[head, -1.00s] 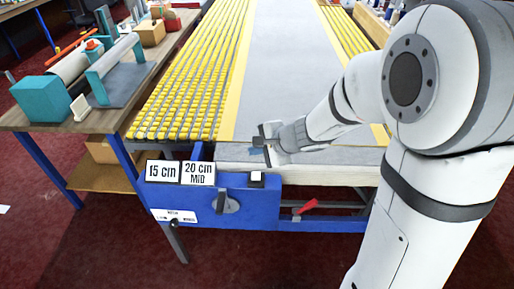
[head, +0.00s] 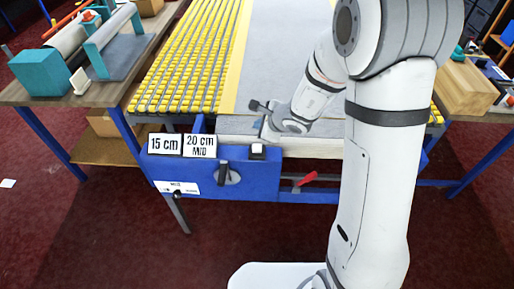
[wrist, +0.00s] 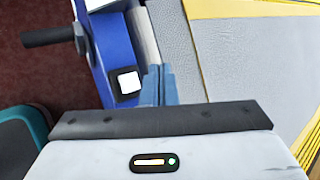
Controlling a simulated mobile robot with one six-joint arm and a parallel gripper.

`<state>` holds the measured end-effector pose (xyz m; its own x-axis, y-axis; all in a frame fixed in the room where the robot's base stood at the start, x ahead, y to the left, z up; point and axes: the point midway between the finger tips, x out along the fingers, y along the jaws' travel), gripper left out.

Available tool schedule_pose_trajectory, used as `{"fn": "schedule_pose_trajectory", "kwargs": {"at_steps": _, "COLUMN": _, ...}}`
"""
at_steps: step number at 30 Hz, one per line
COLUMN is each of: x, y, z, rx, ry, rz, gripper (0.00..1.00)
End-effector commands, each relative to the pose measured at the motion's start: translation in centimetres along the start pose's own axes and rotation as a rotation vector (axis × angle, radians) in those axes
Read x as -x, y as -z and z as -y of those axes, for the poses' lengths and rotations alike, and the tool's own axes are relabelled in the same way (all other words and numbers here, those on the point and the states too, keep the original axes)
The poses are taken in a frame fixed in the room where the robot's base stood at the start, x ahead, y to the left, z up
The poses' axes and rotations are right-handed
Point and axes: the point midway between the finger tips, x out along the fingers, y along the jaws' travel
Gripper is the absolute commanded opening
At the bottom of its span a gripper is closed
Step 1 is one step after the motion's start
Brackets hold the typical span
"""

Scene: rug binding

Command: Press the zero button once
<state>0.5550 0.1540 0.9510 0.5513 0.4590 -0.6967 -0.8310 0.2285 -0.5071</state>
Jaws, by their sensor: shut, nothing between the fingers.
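The zero button is probably the white square button (head: 257,149) in a black housing on top of the blue control box (head: 245,185); no zero marking is legible. It shows clearly in the wrist view (wrist: 129,82), and nothing covers it there. My gripper (wrist: 158,85) is shut and empty, its blue-grey fingertips just right of the button in that view. In the head view my gripper (head: 266,128) is just behind and slightly right of the button, over the table's front edge. Whether there is contact cannot be told, but the button face looks uncovered.
Two plates, "15 cm" (head: 164,144) and "20 cm" (head: 200,145), stand left of the button. A dark-handled knob (head: 223,173) is on the box front. A red lever (head: 308,178) lies to the right. The grey sheet (head: 285,60) and yellow roller strips (head: 185,60) lie behind.

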Motion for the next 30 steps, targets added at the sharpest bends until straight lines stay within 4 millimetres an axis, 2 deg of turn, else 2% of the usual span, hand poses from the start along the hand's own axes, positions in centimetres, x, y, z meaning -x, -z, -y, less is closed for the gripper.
{"fn": "schedule_pose_trajectory", "kwargs": {"at_steps": 12, "x": -4.4, "y": 3.3, "z": -3.2, "rx": 0.0, "ry": 0.002, "rz": 0.0, "gripper": 0.0}}
{"fn": "schedule_pose_trajectory", "kwargs": {"at_steps": 19, "x": -5.3, "y": 3.9, "z": -3.8, "rx": -0.001, "ry": 0.001, "rz": -0.001, "gripper": 0.0}}
{"fn": "schedule_pose_trajectory", "kwargs": {"at_steps": 30, "x": -5.3, "y": 4.0, "z": -3.8, "rx": -0.001, "ry": 0.001, "rz": -0.001, "gripper": 0.0}}
